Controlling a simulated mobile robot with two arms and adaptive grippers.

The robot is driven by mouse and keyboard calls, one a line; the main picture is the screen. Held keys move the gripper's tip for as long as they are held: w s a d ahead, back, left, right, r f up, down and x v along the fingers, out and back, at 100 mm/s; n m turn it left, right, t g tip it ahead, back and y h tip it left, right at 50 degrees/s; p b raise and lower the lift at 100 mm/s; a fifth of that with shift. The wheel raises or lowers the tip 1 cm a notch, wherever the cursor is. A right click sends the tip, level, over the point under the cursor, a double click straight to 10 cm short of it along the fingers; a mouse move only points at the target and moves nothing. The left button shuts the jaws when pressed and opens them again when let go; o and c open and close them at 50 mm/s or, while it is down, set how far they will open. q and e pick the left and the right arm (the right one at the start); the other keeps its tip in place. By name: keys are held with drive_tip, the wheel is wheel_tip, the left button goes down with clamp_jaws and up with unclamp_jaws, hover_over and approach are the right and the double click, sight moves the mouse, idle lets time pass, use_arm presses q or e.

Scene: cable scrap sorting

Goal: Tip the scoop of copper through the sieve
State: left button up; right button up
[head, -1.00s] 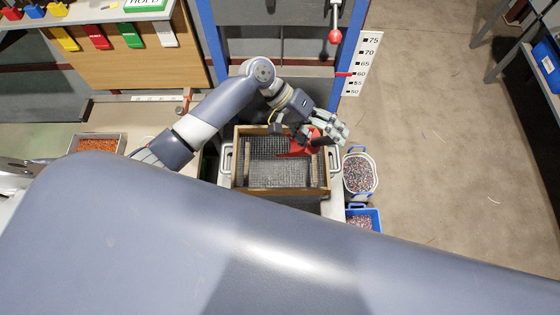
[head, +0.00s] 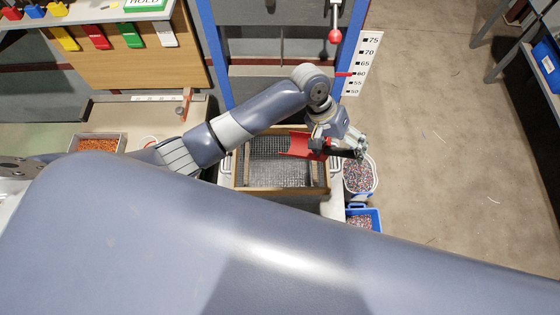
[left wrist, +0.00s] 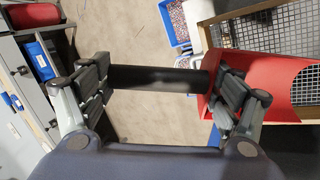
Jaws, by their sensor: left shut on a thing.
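My left gripper (head: 356,147) is shut on the black handle of the red scoop (head: 298,145). The handle spans between its fingers in the left wrist view (left wrist: 160,80). The scoop is held over the back right part of the sieve (head: 238,177), a wooden frame with grey wire mesh. The scoop's red body (left wrist: 278,82) also shows at the right of the left wrist view, with mesh visible past its edge. I see no copper in the scoop, but part of its inside is hidden. My right gripper is out of view.
A tray (head: 122,143) of orange granules stands at the left. A white bucket (head: 374,170) and a blue bin (head: 378,214) with mixed granules stand right of the sieve. Blue uprights (head: 352,45) rise behind. My large arm link hides the foreground.

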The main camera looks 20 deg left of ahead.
sight(352, 152)
use_arm(q)
drive_tip(key=shift+d+f+y, duration=0.25)
drive_tip(key=shift+d+y, duration=0.15)
drive_tip(key=shift+d, duration=0.1)
drive_tip(key=shift+d+f+y, duration=0.2)
drive_tip(key=shift+d+y, duration=0.2)
drive_tip(key=shift+d, duration=0.05)
drive_tip(key=shift+s, duration=0.1)
drive_tip(key=shift+d+f+y, duration=0.3)
drive_tip(key=shift+d+y, duration=0.05)
drive_tip(key=shift+y, duration=0.15)
drive_tip(key=shift+d, duration=0.1)
drive_tip(key=shift+r, duration=1.45)
